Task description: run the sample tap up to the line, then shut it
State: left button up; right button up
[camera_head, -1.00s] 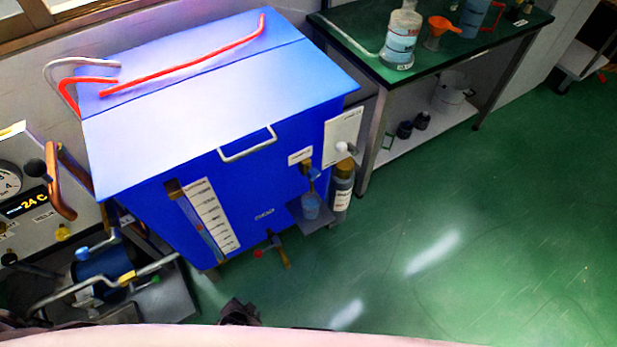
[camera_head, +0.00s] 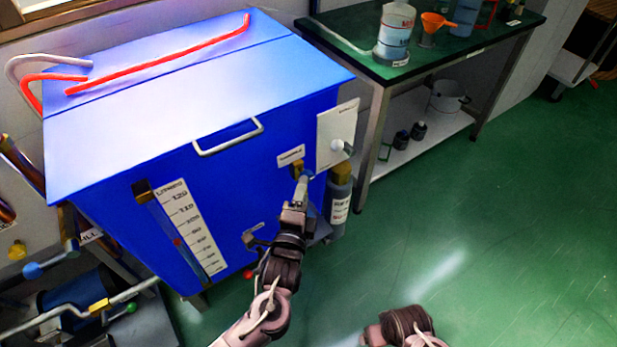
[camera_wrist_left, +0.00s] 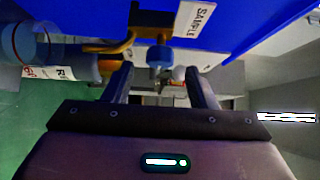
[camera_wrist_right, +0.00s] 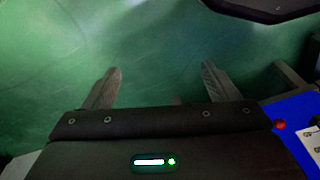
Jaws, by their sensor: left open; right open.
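The sample tap (camera_head: 297,168) is a small brass fitting on the front of the blue cabinet (camera_head: 215,150), under a white label. In the left wrist view it shows with a blue handle (camera_wrist_left: 158,55) and a brass spout (camera_wrist_left: 112,46). My left gripper (camera_wrist_left: 158,76) is open and empty, its fingers on either side of the handle, which lies just beyond the tips. A clear bluish cup (camera_wrist_left: 25,42) with a reddish ring is below the spout; its fill level is unclear. My arm hides the cup in the head view. My right gripper (camera_wrist_right: 162,68) is open and empty over the floor.
A level gauge (camera_head: 190,228) is on the cabinet's left front. A green-topped bench (camera_head: 345,40) stands behind right. The floor at right is clear.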

aim_at(308, 170)
pick_arm(q)
jog(key=w, duration=0.5)
jog(key=w+d+b, duration=0.1)
jog(key=w, duration=0.1)
jog(key=shift+w, duration=0.2)
pick_arm(e)
jog(key=r, duration=0.4)
jog(key=shift+a, duration=0.25)
pick_arm(q)
jog(key=c, duration=0.9)
jog(key=shift+f, duration=0.1)
jog(key=shift+c, duration=0.4)
pick_arm(e)
jog(key=shift+f, duration=0.15)
pick_arm(q)
jog(key=shift+d+n+t+b, duration=0.1)
jog(key=shift+n+t+b, duration=0.55)
jog(key=shift+b, duration=0.3)
jog(key=shift+n+b, duration=0.25)
jog(key=shift+b, duration=0.1)
jog(key=shift+r+t, duration=0.25)
jog(key=shift+t, duration=0.1)
pick_arm(e)
jog(key=shift+n, duration=0.3)
jog(key=r, duration=0.2)
jog(key=a+r, duration=0.1)
jog(key=r, duration=0.2)
jog(key=shift+s+a, duration=0.1)
jog(key=shift+s, duration=0.05)
